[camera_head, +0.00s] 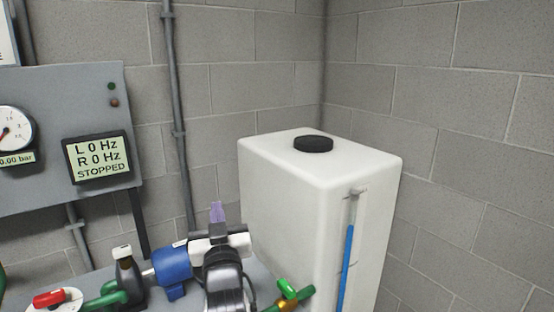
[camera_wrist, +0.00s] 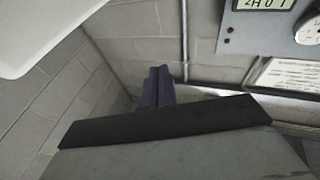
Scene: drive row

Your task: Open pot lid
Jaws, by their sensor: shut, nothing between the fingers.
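No thing that I can surely call a pot or its lid shows. A white box-shaped tank (camera_head: 285,195) carries a round black cap (camera_head: 313,144), seated on its top. My gripper (camera_head: 217,212) has purple fingers, pointing up in the head view, left of the tank and below its top. In the wrist view my gripper (camera_wrist: 156,85) shows its fingers together with nothing held. It is apart from the cap. A dark bottle-like part with a pale cap (camera_head: 122,252) stands by the blue motor (camera_head: 174,264); I cannot tell whether it is a pot.
A grey panel (camera_head: 60,82) with a gauge (camera_head: 14,129) and a display (camera_head: 97,157) reading "STOPPED" is at left. A vertical pipe (camera_head: 177,110) runs up the block wall. A blue level tube (camera_head: 347,265) fronts the tank. A red-handled valve (camera_head: 49,298) is low left. Space above the tank is clear.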

